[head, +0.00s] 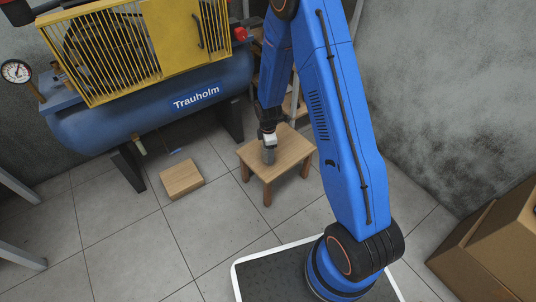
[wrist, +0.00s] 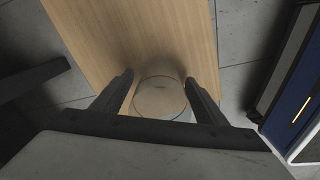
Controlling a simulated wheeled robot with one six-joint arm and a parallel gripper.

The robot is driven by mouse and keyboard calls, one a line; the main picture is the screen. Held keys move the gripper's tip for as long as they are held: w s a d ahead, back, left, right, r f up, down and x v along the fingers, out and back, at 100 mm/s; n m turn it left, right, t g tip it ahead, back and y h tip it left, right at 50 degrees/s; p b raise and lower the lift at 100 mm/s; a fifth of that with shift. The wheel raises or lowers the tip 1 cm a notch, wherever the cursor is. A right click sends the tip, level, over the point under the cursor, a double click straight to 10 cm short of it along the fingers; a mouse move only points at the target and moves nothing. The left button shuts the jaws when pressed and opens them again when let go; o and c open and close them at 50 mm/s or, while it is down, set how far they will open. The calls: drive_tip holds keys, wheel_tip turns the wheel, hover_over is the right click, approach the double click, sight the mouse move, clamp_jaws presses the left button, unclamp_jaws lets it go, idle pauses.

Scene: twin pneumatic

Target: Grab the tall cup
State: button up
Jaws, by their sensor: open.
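The tall cup (wrist: 160,98) shows in the wrist view as a round, see-through or shiny rim, seen from above. It stands on a small wooden stool (head: 285,152), near one edge of the top. My gripper (wrist: 159,80) is open, with one finger on each side of the cup. A small gap seems to show between the fingers and the cup, but contact is hard to tell. In the head view my gripper (head: 268,142) points down over the stool, and the cup is largely hidden or hard to separate from the fingers.
A blue air compressor (head: 150,112) with a yellow guard stands at the back left. A wooden block (head: 181,179) lies on the tiled floor left of the stool. Cardboard boxes (head: 495,245) stand at the right by the grey wall. Bare floor lies in front of the stool.

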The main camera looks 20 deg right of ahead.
drive_tip(key=shift+f, duration=0.25)
drive_tip(key=c, duration=1.2)
drive_tip(key=shift+c, duration=0.2)
